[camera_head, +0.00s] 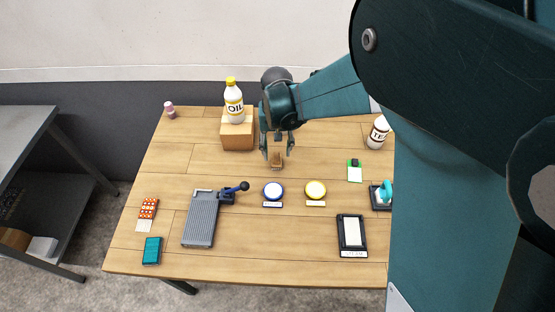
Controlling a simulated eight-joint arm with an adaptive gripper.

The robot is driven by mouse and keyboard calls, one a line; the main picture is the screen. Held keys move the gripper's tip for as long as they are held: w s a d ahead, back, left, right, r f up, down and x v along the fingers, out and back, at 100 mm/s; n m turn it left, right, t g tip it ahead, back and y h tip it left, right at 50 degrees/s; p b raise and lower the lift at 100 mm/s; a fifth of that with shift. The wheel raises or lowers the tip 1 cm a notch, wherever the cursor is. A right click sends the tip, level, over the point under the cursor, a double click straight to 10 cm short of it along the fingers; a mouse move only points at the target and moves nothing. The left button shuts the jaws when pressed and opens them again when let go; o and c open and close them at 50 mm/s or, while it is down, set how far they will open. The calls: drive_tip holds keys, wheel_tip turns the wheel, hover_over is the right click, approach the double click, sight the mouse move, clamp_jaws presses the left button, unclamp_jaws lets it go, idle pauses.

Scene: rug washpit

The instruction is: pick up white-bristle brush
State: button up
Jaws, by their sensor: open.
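A small brown wooden block-like thing (276,161), which looks like the brush, lies on the wooden table (180,165) near the back middle. Its bristles are too small to make out. My gripper (277,152) points down over it, open, with one finger at each side of its far end in this view. I cannot tell whether the fingers touch it. My gripper hides part of its far end.
An oil bottle (233,103) stands on a wooden box (237,132) just left of my gripper. A grey board (201,219) with a blue-handled clamp (235,190) lies front left. My arm hides the right side.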

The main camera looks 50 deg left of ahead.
sight(276, 156)
drive_tip(key=shift+f, duration=0.35)
drive_tip(key=shift+f, duration=0.1)
drive_tip(key=shift+s+f, duration=0.15)
drive_tip(key=shift+f, duration=2.35)
drive_tip(key=c, duration=1)
